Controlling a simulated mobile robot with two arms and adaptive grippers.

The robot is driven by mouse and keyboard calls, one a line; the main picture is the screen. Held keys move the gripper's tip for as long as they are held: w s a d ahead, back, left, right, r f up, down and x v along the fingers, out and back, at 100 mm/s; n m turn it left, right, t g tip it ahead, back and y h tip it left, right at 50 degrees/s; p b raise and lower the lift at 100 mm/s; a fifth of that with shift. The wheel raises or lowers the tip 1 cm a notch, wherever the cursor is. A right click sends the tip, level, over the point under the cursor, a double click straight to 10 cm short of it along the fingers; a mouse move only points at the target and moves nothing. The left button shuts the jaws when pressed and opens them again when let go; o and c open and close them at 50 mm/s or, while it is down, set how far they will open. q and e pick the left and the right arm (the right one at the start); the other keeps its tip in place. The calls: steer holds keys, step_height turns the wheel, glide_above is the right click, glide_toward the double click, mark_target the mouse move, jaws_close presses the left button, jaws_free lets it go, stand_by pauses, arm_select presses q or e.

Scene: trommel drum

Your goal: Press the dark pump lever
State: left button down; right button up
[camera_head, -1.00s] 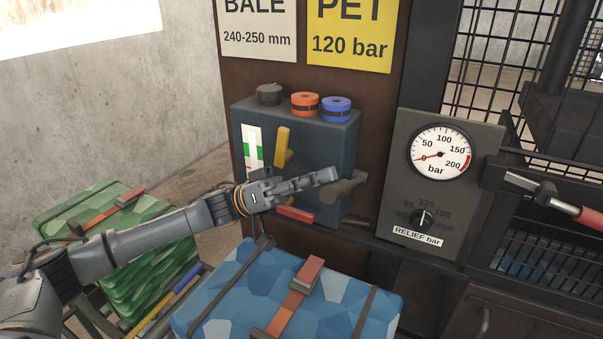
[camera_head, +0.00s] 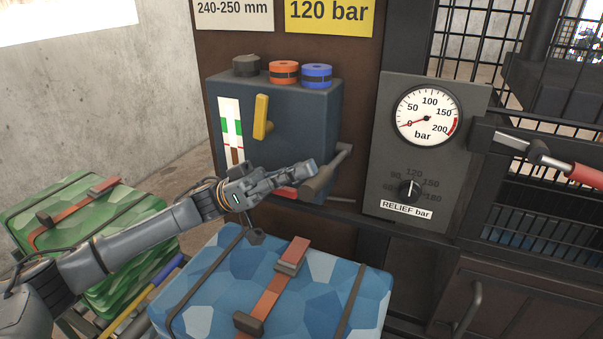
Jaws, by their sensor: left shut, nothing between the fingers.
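The dark pump lever (camera_head: 320,180) sticks out at the lower right of the dark blue pump box (camera_head: 290,125). Its thick grey grip slants down toward the left, with a thinner rod behind its upper end. My left gripper (camera_head: 308,168) is shut and empty, with its fingertips at the upper left side of the grip. They overlap the grip in the picture; I cannot tell whether they touch it. The pressure gauge (camera_head: 427,110) has its needle near 0. My right gripper is not in view.
A yellow lever (camera_head: 262,117) is on the box front, and a red piece (camera_head: 286,192) shows partly behind my gripper. A blue bale (camera_head: 210,285) stands below, and a green bale (camera_head: 75,215) at left. The relief knob (camera_head: 409,188) is at right.

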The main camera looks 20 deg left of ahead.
arm_select(q)
step_height(320, 180, down, 7)
steer(key=m+g+b, duration=0.5)
steer(key=m+b, duration=0.3)
steer(key=shift+s+y, duration=0.15)
steer(key=shift+y, duration=0.15)
